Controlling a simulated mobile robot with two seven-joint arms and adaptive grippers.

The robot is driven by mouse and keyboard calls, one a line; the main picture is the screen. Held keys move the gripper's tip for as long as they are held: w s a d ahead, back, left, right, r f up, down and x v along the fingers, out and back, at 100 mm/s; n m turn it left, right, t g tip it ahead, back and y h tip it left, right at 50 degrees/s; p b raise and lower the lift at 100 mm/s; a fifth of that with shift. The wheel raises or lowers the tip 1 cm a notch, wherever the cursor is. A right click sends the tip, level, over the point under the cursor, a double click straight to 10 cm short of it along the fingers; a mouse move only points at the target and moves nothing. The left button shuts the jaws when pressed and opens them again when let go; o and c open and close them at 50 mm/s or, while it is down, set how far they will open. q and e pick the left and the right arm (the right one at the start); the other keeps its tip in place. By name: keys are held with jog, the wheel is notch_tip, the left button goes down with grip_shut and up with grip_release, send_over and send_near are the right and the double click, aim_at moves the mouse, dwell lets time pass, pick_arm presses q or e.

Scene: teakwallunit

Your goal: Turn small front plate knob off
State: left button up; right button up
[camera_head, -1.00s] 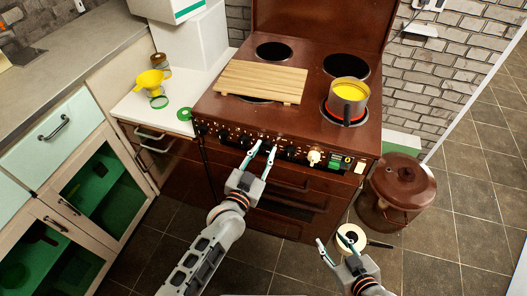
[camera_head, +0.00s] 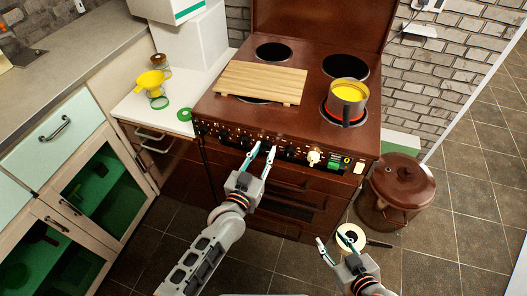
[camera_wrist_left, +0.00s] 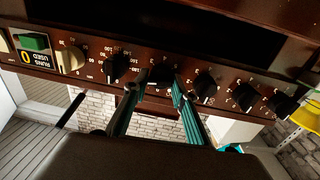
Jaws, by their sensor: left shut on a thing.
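The brown stove has a front panel with a row of dark knobs and white markings. My left gripper (camera_head: 263,148) is at the panel, its teal fingers on either side of one dark knob (camera_wrist_left: 158,74), shut on it. The fingers partly hide this knob. My right gripper (camera_head: 335,242) is open and empty, low in front of the stove.
A cream knob (camera_head: 314,157) and a green-marked display sit further right on the panel.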

pick_arm(q)
jog(key=n, duration=0.4)
jog(key=shift+w+a+r+n+p, duration=0.1)
jog(key=shift+n+p, duration=0.25)
jog(key=shift+n, duration=0.05)
jog(key=n, duration=0.4)
jog(key=shift+t, duration=0.4)
jog(key=n, duration=0.3)
jog(key=shift+n+y, duration=0.3)
jog(key=shift+n, duration=2.1)
jog(key=o, duration=1.1)
jog(key=shift+f, duration=0.2)
jog(key=shift+c, duration=0.2)
